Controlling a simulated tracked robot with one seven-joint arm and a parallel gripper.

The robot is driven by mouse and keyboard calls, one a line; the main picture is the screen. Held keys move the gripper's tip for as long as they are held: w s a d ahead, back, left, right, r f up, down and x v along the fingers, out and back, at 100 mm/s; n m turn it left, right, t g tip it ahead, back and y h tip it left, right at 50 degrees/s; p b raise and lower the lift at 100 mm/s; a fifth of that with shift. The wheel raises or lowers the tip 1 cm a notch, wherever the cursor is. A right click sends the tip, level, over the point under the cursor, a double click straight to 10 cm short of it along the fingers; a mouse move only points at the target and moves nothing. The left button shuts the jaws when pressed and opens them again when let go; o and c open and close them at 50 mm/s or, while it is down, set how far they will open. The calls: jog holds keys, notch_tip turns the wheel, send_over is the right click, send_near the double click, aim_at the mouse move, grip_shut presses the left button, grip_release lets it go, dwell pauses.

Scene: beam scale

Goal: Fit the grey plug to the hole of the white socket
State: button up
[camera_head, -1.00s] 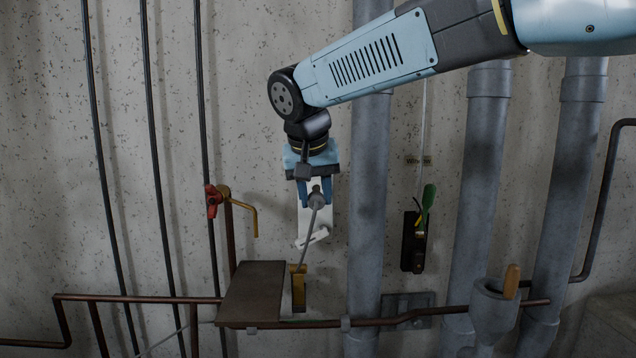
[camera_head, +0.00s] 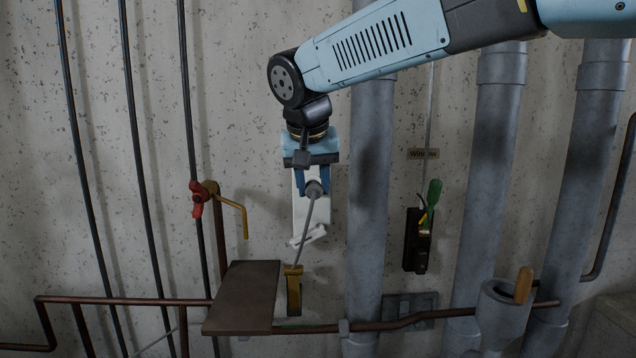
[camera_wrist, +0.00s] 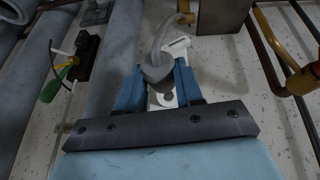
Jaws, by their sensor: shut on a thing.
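The grey plug (camera_head: 316,190) is held between the blue fingers of my gripper (camera_head: 313,184), with its grey cable hanging down toward a brass fitting (camera_head: 293,288). The white socket (camera_head: 299,218) is an upright panel on the wall behind the plug, with a slanted white piece at its lower end. In the wrist view, the plug (camera_wrist: 157,68) sits between both fingertips (camera_wrist: 158,82), in front of the socket (camera_wrist: 180,48). The plug and fingers cover much of the socket. I cannot tell whether the plug touches it.
A brown metal plate (camera_head: 242,298) and a horizontal rusty pipe (camera_head: 400,319) lie below. A red-handled valve (camera_head: 197,198) is at left. A thick grey pipe (camera_head: 371,200) and a black box with a green handle (camera_head: 416,240) are at right.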

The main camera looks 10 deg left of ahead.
jog(key=shift+w+a+f, duration=0.15)
jog(key=shift+w, duration=0.65)
jog(key=shift+w+a+f, duration=0.2)
jog(key=shift+w, duration=0.6)
jog(key=shift+w+a+f, duration=0.15)
jog(key=shift+w, duration=0.65)
jog(key=shift+w+a+f, duration=0.15)
jog(key=shift+w, duration=0.6)
jog(key=shift+w+a+f, duration=0.15)
jog(key=shift+w, duration=0.65)
jog(key=shift+w+a+f, duration=0.15)
jog(key=shift+w, duration=0.6)
jog(key=o, duration=1.2)
jog(key=shift+c, duration=0.2)
jog(key=shift+r, duration=0.1)
jog(key=v, duration=1.3)
jog(key=shift+r, duration=0.25)
jog(key=shift+s, duration=0.1)
